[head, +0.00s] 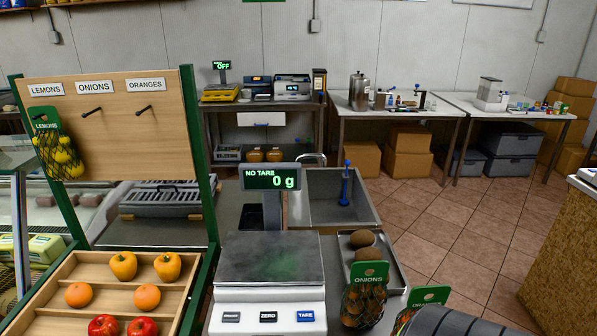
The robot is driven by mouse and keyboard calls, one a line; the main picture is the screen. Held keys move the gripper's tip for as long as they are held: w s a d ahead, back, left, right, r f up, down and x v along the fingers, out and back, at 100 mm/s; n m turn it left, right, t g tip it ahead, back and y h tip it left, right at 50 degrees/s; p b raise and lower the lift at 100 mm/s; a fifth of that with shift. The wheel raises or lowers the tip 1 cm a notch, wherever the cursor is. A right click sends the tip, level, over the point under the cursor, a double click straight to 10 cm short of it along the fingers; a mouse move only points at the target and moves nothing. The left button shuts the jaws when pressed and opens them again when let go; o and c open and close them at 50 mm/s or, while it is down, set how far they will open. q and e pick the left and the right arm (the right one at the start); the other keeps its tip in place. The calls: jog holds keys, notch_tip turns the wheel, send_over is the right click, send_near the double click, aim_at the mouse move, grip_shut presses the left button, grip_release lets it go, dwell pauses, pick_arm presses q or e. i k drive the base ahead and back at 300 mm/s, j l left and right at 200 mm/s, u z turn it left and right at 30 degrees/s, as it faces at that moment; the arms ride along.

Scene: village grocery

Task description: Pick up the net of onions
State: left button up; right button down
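The ONIONS hook (92,112) on the wooden board is empty. Neither of my grippers can be made out in the head view.
The scale (270,256) reads 0 g, its plate empty. Two brown round items (362,239) lie in the tray. A net of lemons (58,154) hangs on the board (118,132) above a wooden produce rack (186,270). A sink (340,205) lies behind; tiled floor is clear at right.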

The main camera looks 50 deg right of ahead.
aim_at(365, 294)
jog(key=z, duration=2.15)
jog(key=i+l+z, duration=0.15)
jog(key=l, duration=0.2)
jog(key=l+z, duration=0.15)
jog(key=l, duration=0.2)
jog(key=i+l+z, duration=0.15)
jog(key=l, duration=0.15)
jog(key=i+l+z, duration=0.45)
jog(key=i+l, duration=0.8)
jog(key=i+u, duration=0.35)
jog(key=u, duration=0.15)
jog(key=i+u, duration=0.45)
jog(key=i+l+u, duration=0.25)
jog(key=u, duration=0.25)
jog(key=i+u, duration=0.25)
jog(key=u, duration=0.2)
jog(key=i+l+u, duration=0.2)
jog(key=u, duration=0.3)
jog(key=i+l+u, duration=0.2)
jog(key=u, duration=0.25)
jog(key=i+l+u, duration=0.2)
jog(key=u, duration=0.3)
jog(key=l, duration=0.1)
